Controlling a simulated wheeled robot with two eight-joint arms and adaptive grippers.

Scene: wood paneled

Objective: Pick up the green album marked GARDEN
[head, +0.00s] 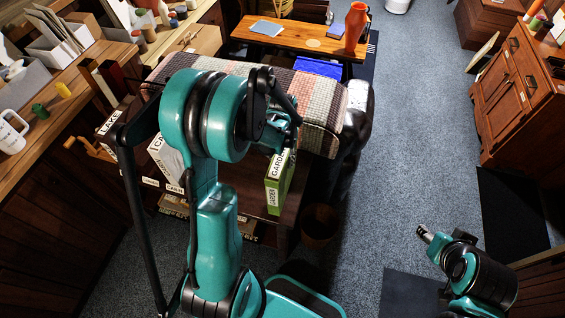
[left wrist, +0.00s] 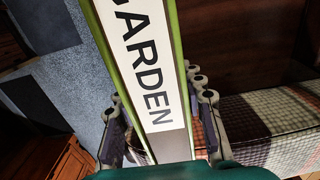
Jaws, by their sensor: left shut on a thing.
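The green album (head: 274,195) has white labels reading GARDEN and stands upright in the head view, below my left gripper (head: 287,133). In the left wrist view the album (left wrist: 150,60) fills the middle, its label running toward the jaws. My left gripper (left wrist: 160,130) is shut on the album, one finger on each side. Whether the album's lower end touches the dark wooden surface (head: 243,185) I cannot tell. My right gripper (head: 424,234) is at the lower right of the head view, away from the album; its jaws are too small to read.
A white box (head: 165,155) and other labelled items stand on the left behind my arm. A checked blanket (head: 325,105) covers a bench just beyond. An orange vase (head: 355,27) is on a far table (head: 290,38). Open blue carpet (head: 410,120) lies to the right.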

